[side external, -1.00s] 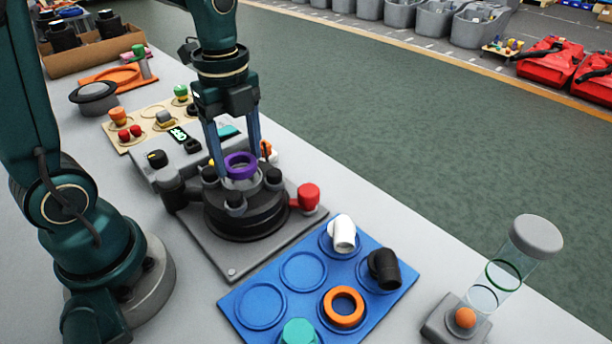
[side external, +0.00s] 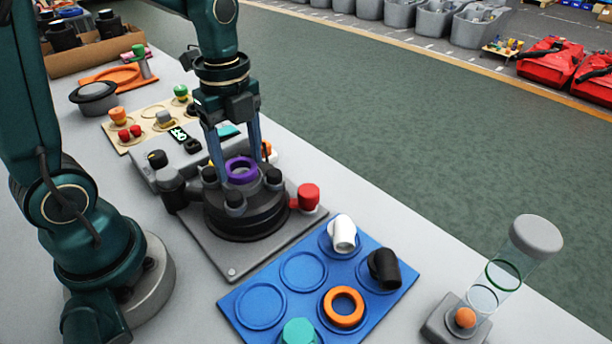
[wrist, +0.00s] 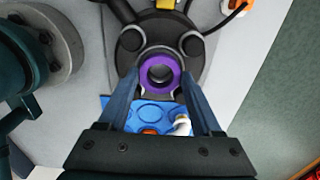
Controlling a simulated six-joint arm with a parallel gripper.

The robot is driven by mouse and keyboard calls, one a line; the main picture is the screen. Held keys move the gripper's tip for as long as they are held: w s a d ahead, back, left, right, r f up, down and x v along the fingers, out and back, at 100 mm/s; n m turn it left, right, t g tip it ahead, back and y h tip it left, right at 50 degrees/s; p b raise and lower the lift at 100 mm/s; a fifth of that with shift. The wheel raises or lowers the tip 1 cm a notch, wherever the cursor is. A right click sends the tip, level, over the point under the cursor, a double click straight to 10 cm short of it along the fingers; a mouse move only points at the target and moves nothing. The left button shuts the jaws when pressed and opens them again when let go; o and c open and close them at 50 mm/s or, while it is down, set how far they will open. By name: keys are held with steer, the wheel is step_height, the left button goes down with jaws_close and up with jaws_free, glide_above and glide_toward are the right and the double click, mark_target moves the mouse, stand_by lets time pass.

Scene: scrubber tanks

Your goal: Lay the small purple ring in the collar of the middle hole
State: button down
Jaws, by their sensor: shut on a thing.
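The small purple ring (side external: 241,170) is at the top middle of the round black tank head (side external: 250,218), over the middle hole. It lies about level there, but I cannot tell whether it touches the collar. My gripper (side external: 238,168) points down with a blue finger on either side of the ring and is shut on it. In the wrist view the ring (wrist: 159,59) sits between the fingertips of my gripper (wrist: 159,76), with a grey round opening visible through it. The collar is mostly hidden under the ring.
Several black knobs (side external: 235,203) stand around the hole. A red knob (side external: 308,196) is on the base plate's right. A blue tray (side external: 262,305) in front holds an orange ring (side external: 343,307), white and black elbows and a teal part.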

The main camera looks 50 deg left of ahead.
steer(key=shift+f, duration=0.35)
stand_by(0.8)
jaws_free()
stand_by(0.6)
step_height(320, 180, up, 7)
stand_by(0.9)
stand_by(0.4)
